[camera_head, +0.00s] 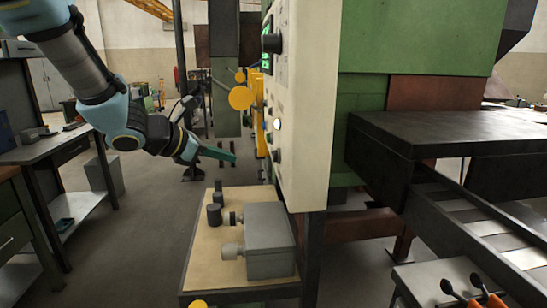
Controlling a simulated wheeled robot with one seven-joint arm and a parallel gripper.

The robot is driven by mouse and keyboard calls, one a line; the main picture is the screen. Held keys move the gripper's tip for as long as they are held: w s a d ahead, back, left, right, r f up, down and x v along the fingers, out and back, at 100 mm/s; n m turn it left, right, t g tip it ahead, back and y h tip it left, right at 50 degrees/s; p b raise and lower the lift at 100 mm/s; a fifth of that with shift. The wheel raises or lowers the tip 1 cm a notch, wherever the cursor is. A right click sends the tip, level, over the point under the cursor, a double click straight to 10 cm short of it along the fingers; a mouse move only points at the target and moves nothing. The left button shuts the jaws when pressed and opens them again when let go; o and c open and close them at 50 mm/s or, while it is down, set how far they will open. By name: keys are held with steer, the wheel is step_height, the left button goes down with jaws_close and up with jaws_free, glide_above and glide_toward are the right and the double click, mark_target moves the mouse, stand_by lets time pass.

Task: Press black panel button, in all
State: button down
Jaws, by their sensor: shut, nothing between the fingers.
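A cream control panel (308,110) stands at centre, seen at a steep angle. Its face carries a green-lit display (267,62), a black knob (272,43), a pale lit button (277,124) and small dark buttons, one of them a black button (276,156) low on the face. Which dark control is the task's button I cannot tell. My gripper (232,156) has green fingers, shut and empty. It points right toward the lower part of the panel face and appears apart from it.
Below the panel, a tan-topped stand (205,265) holds a grey box (270,240) and dark knobs. Yellow round parts (241,97) stand behind my gripper. A workbench (50,146) is at left, a dark metal table (440,130) at right.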

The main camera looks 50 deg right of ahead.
steer(key=s+d+b, duration=0.1)
steer(key=s+d, duration=0.3)
steer(key=d, duration=0.1)
steer(key=shift+s+d, duration=0.3)
steer(key=shift+b, duration=0.3)
stand_by(1.6)
steer(key=shift+s+d, duration=0.3)
steer(key=shift+s+d+b, duration=0.25)
steer(key=shift+d+b, duration=0.1)
steer(key=shift+b, duration=0.2)
stand_by(0.8)
steer(key=shift+w+a, duration=0.5)
steer(key=shift+a, duration=0.15)
steer(key=shift+w+a, duration=0.8)
steer(key=shift+a, duration=0.2)
steer(key=shift+w+a, duration=0.8)
steer(key=shift+a, duration=0.15)
